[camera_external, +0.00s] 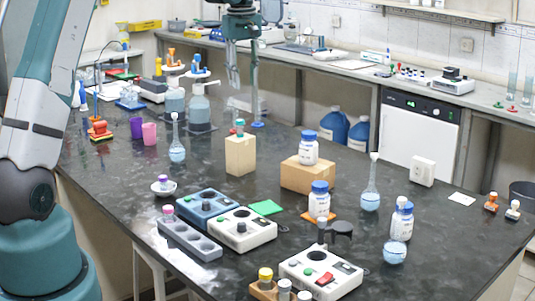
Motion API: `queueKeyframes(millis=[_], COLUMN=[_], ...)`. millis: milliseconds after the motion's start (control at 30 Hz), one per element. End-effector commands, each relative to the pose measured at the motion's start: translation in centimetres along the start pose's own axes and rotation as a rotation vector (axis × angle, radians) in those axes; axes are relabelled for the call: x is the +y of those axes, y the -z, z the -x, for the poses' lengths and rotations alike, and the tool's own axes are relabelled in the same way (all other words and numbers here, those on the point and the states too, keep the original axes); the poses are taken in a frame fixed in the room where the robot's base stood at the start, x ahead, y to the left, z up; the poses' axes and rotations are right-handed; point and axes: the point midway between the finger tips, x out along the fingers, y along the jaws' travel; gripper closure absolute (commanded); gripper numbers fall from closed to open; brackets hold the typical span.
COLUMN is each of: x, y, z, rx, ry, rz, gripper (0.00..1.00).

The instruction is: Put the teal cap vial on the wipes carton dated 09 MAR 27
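A small vial with a teal cap (239,129) stands upright on top of a tan carton (240,156) near the middle of the bench. A wider tan carton (308,175) stands to its right, with a blue-capped white bottle (309,149) on top. The print on both cartons is too small to read, so I cannot tell which bears the date. My gripper (243,84) hangs fingers down, above and behind the vial in the picture. Its fingers look spread and nothing shows between them. It is clear of the vial.
Blue-capped bottles (319,200) and a blue-filled flask (370,190) crowd the right. Stirrers (242,230) and a grey rack (189,240) fill the front. Dispenser bottles (198,107) stand back left. Bare bench shows left of the teal-capped vial's carton.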

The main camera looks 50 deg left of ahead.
Motion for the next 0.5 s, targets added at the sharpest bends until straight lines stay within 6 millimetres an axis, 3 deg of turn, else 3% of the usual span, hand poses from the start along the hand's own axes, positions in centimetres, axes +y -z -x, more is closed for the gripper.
queueKeyframes(millis=[500], x=[-3.1], y=[-10.6], z=[7.4], rx=[0.069], ry=[-0.085], rz=[-0.246], gripper=[0.69])
